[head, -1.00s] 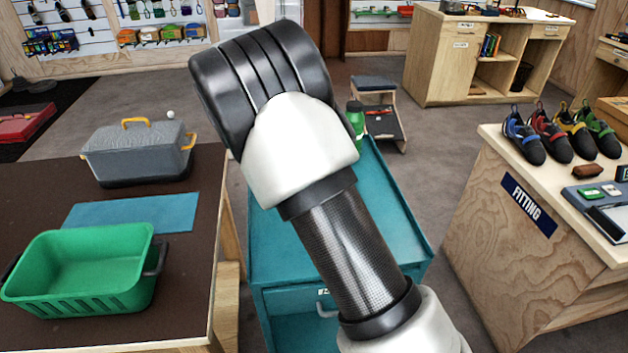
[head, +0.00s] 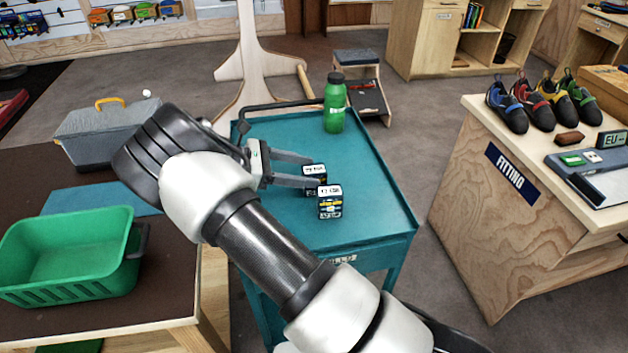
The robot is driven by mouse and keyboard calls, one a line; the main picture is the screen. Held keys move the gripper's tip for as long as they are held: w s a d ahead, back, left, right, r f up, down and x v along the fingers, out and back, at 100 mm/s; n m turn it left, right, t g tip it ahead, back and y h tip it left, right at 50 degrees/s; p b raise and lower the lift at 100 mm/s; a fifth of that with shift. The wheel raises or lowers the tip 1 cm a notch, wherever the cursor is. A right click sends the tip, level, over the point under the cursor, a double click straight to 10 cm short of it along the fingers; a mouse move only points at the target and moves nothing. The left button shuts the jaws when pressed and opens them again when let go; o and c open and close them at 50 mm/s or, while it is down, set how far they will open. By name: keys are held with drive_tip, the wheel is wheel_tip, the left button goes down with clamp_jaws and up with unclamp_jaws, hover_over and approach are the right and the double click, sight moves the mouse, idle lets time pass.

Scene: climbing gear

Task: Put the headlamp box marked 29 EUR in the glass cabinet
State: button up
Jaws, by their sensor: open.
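Two small dark boxes with white price labels stand on the teal cart (head: 385,205). The farther box (head: 314,172) is between or just beside the fingers of my gripper (head: 310,171), partly hidden by the near finger. The nearer box (head: 330,203) stands just in front of that finger. The labels are too small to read surely, so I cannot tell which one is marked 29 EUR. My gripper is open, its fingers pointing right, low over the cart top. I see no glass cabinet in the head view.
A green bottle (head: 334,105) stands at the cart's far end. A brown table on the left holds a green basket (head: 70,255) and a grey toolbox (head: 105,130). The fitting counter (head: 500,210) with climbing shoes stands on the right. The cart's right side is clear.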

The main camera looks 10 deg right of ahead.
drive_tip(key=shift+s+x, duration=0.2)
drive_tip(key=shift+x, duration=3.15)
drive_tip(key=shift+f, duration=0.1)
drive_tip(key=c, duration=1.3)
wheel_tip(320, 180, up, 10)
drive_tip(key=p, duration=0.1)
drive_tip(key=s+a+n+t+y, duration=0.1)
drive_tip(key=s+n+t, duration=0.1)
drive_tip(key=s+r+n+t, duration=0.1)
drive_tip(key=s+n+t, duration=0.1)
drive_tip(key=t, duration=0.1)
drive_tip(key=s+a+r+n+t+y, duration=0.1)
drive_tip(key=s+n+t, duration=0.1)
drive_tip(key=n, duration=0.1)
drive_tip(key=shift+s+a+t+y, duration=0.1)
drive_tip(key=shift+a+t+y, duration=0.2)
drive_tip(key=shift+a+t, duration=0.1)
wheel_tip(320, 180, up, 17)
drive_tip(key=w+n+t+y+p, duration=0.2)
drive_tip(key=n+t+y+p, duration=0.3)
drive_tip(key=p, duration=0.7)
drive_tip(key=n+y, duration=0.1)
drive_tip(key=n, duration=0.1)
drive_tip(key=shift+n+y+p, duration=0.3)
drive_tip(key=shift+y+p, duration=0.1)
